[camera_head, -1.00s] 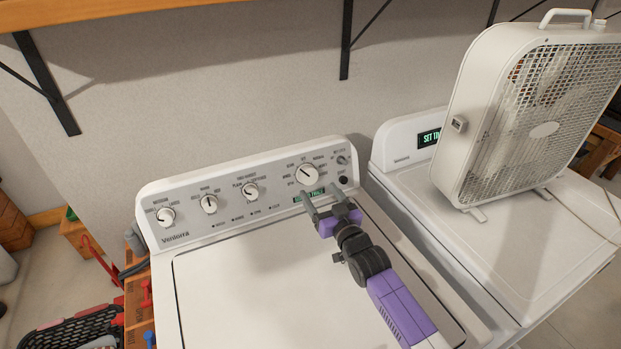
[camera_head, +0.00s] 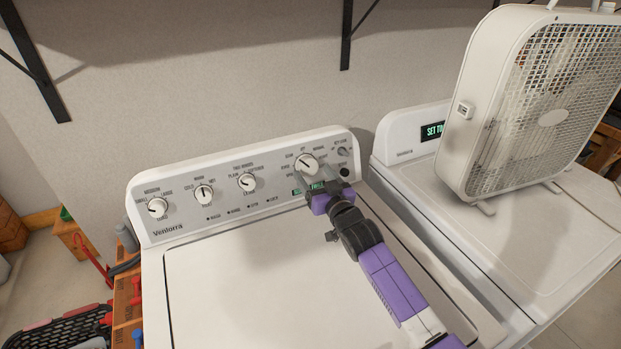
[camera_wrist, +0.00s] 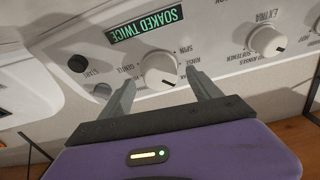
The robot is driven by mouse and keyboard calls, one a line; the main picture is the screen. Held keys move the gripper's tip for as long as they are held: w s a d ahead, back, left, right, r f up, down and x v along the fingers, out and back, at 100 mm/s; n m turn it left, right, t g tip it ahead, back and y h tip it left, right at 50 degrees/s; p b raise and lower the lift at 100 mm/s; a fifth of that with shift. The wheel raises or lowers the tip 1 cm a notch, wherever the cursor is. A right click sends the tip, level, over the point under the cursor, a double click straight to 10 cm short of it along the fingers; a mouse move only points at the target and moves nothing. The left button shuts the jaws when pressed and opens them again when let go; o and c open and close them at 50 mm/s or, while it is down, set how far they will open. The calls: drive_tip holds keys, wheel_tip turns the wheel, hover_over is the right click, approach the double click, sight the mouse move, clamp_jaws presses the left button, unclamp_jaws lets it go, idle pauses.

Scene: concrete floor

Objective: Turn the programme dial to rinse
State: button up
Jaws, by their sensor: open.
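The programme dial (camera_head: 306,164) is a round white knob at the right of the washer's grey control panel (camera_head: 225,205). Its dark pointer mark points up and left in the head view. In the wrist view, the dial (camera_wrist: 160,69) shows between my two fingertips, its mark towards the lower right. Small labels ring it; RINSE and SPIN seem to sit at its right there. My gripper (camera_head: 319,178) is open, with one finger to each side of the dial. I cannot tell whether the fingers touch it. A green-lit display (camera_wrist: 146,26) beside the dial reads SOAKED TWICE.
Other knobs (camera_head: 246,182) line the panel to the left. A dark round start button (camera_wrist: 79,63) and a small knob (camera_head: 343,152) are close to the dial. A white box fan (camera_head: 540,110) stands on the neighbouring machine (camera_head: 470,240). The washer lid (camera_head: 260,290) is clear.

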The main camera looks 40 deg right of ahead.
sight(311, 168)
drive_tip(key=shift+w+d+f+b, duration=0.15)
drive_tip(key=shift+w+b, duration=0.25)
drive_tip(key=shift+w+d+f+b, duration=0.1)
drive_tip(key=shift+w+b, duration=0.25)
drive_tip(key=shift+w, duration=0.05)
drive_tip(key=shift+w+d+r+b, duration=0.2)
drive_tip(key=shift+w+r+b, duration=0.05)
drive_tip(key=shift+w+b, duration=0.3)
drive_tip(key=shift+c, duration=0.4)
drive_tip(key=c, duration=1.3)
drive_tip(key=shift+r+p, duration=0.1)
drive_tip(key=shift+p, duration=0.3)
drive_tip(key=n+p, duration=0.1)
drive_tip(key=n, duration=0.1)
drive_tip(key=shift+d+r+n+y+p, duration=0.1)
drive_tip(key=shift+d+n+y+p, duration=0.1)
drive_tip(key=shift+n+y+p, duration=0.85)
drive_tip(key=shift+n+p, duration=0.1)
drive_tip(key=shift+n, duration=0.95)
drive_tip(key=shift+n+y+p, duration=0.65)
drive_tip(key=shift+n+p, duration=0.15)
drive_tip(key=shift+n, duration=0.9)
drive_tip(key=shift+f, duration=0.2)
